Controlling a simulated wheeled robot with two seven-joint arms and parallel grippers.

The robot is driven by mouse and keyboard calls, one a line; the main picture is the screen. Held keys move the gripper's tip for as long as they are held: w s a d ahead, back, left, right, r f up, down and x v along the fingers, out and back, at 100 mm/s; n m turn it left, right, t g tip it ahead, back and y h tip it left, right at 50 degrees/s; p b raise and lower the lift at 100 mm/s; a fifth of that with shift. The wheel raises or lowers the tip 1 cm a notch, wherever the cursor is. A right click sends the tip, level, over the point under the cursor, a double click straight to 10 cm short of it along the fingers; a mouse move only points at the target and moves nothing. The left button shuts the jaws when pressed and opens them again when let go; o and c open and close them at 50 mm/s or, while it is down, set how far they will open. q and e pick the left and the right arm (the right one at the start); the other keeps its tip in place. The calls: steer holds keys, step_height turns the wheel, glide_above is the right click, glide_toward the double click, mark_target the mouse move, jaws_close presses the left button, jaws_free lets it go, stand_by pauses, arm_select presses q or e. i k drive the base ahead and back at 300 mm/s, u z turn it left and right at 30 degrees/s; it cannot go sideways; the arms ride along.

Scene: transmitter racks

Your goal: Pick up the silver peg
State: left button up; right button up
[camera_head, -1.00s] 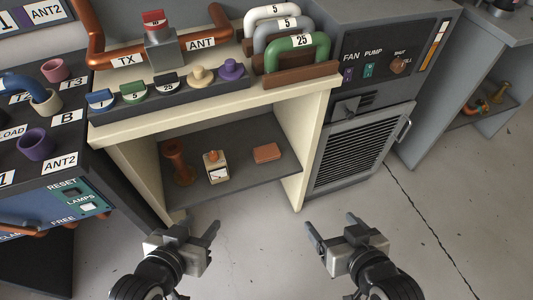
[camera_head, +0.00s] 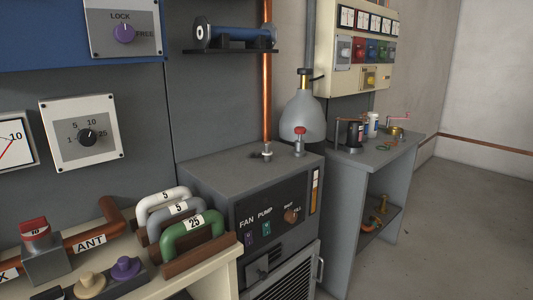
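I cannot make out a silver peg for certain in the head view. A grey bench (camera_head: 372,158) at the right carries several small items, too small to tell apart fully. Among them are a dark device (camera_head: 350,133), a white and blue can (camera_head: 372,124) and a brass piece with a red-knobbed crank (camera_head: 396,130). Neither of my grippers is in view.
A grey cabinet (camera_head: 215,175) with FAN and PUMP switches stands in the middle, with a red-topped valve (camera_head: 299,140) on top. Green (camera_head: 192,232), grey and white handles stand on the cream bench (camera_head: 205,280) at lower left. Open floor (camera_head: 460,215) lies at right.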

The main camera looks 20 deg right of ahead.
mark_target(266, 152)
steer(key=u, duration=3.7)
steer(key=k, duration=2.4)
steer(key=z, duration=1.55)
